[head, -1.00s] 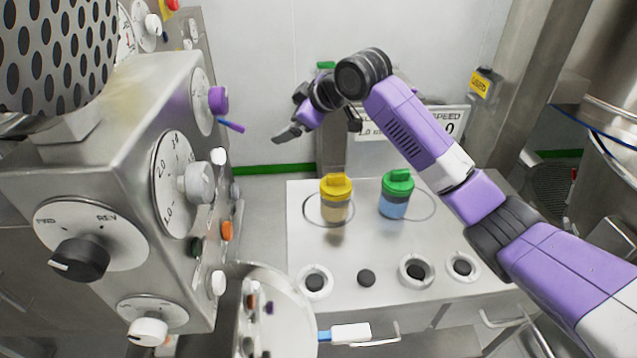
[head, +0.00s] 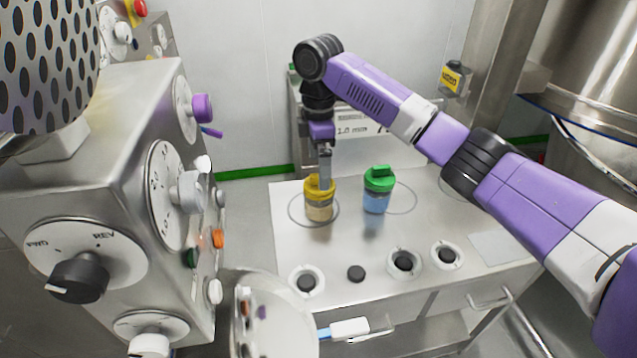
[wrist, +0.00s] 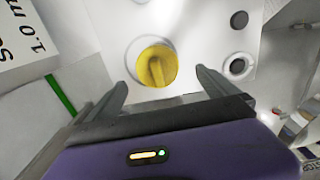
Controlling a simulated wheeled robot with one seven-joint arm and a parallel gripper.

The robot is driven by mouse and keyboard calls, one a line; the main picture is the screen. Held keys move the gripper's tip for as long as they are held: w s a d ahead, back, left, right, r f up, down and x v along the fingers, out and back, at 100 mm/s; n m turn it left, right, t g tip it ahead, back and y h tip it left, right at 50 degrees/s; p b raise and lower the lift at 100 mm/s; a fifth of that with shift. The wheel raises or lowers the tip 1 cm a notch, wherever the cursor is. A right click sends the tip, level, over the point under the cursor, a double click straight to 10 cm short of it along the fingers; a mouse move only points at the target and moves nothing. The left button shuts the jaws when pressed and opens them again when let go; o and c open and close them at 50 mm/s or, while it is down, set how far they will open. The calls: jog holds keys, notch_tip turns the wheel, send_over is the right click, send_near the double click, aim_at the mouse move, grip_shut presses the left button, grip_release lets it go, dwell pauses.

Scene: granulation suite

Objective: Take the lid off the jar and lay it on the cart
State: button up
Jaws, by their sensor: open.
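A jar (head: 319,212) with a yellow lid (head: 311,187) stands upright inside a ring mark on the pale cart top (head: 290,240). In the wrist view the yellow lid (wrist: 155,66), with its raised ridge, lies ahead of and between my fingers. My gripper (head: 324,180) points down over the yellow lid in the head view; its open fingers (wrist: 160,82) do not appear to press on the lid. A second jar (head: 376,204) with a green lid (head: 379,178) stands just to the right, also upright.
Dark round fittings in white rings (head: 403,262) line the cart's front, with a black knob (head: 356,273) between them. A sign (head: 355,130) stands behind the jars. A steel control panel (head: 110,190) with dials rises at left. The cart top right of the green-lidded jar is mostly clear.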

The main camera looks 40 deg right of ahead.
jog(key=f, duration=0.4)
jog(key=shift+w+d+f+p, duration=0.1)
jog(key=shift+d+f+p, duration=0.1)
jog(key=shift+f+p, duration=0.2)
jog(key=c, duration=1.4)
jog(key=shift+r, duration=0.1)
jog(key=shift+c, duration=0.2)
